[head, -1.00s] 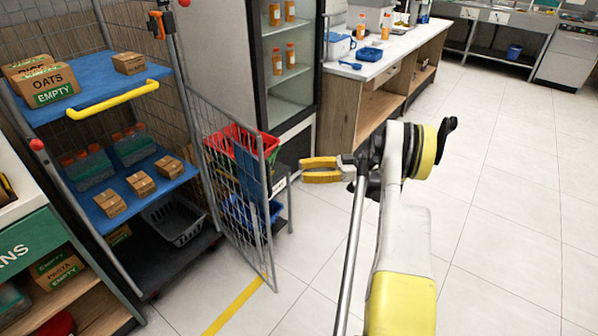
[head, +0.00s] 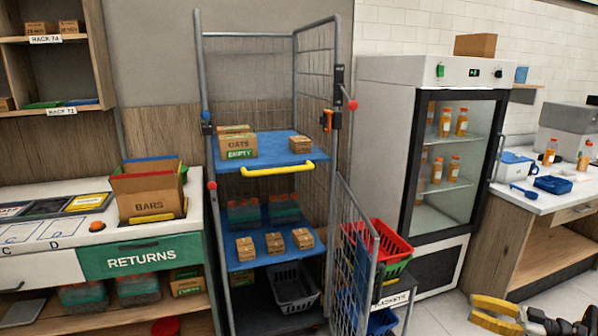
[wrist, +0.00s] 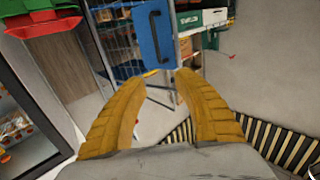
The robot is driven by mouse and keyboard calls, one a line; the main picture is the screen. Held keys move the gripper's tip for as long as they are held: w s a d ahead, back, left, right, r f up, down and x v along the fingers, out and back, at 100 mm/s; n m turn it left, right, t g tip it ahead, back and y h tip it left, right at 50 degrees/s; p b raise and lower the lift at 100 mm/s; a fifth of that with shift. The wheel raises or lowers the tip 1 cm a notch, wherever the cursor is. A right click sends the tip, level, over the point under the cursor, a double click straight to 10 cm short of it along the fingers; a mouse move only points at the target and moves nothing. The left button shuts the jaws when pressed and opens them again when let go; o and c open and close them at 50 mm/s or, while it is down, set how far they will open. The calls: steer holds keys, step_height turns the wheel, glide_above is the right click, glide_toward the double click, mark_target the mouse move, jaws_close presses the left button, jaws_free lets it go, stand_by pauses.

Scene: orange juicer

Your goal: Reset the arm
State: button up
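My gripper (head: 496,316) shows at the bottom right of the head view, low over the floor in front of the fridge side, with only part of my arm in the picture. In the wrist view its two yellow ribbed fingers (wrist: 159,78) stand apart with nothing between them. The gripper is open and empty. It touches nothing that I can see.
A cage trolley (head: 281,167) with boxes on blue shelves stands ahead, its mesh door open. Red and green baskets (head: 378,241) are beside it. A glass-door fridge (head: 437,68) and a white counter (head: 545,200) are right. A black-and-yellow striped area (wrist: 285,140) shows in the wrist view.

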steer(key=w+a+r+m+g+h, duration=0.25)
steer(key=a+r, duration=0.45)
steer(key=a, duration=0.4)
steer(key=w+a+r+m+g+h, duration=0.15)
steer(key=a+r+m+h, duration=0.35)
steer(key=a, duration=0.6)
steer(key=s+a+r+m+g+h, duration=0.1)
steer(key=s+a+r+m+h, duration=0.2)
steer(key=s+a, duration=0.65)
steer(key=s+a+f+t+h, duration=0.1)
steer(key=s+h, duration=0.3)
steer(key=s, duration=1.1)
steer(key=shift+a+t, duration=0.4)
steer(key=shift+w+m, duration=0.1)
steer(key=shift+m, duration=0.15)
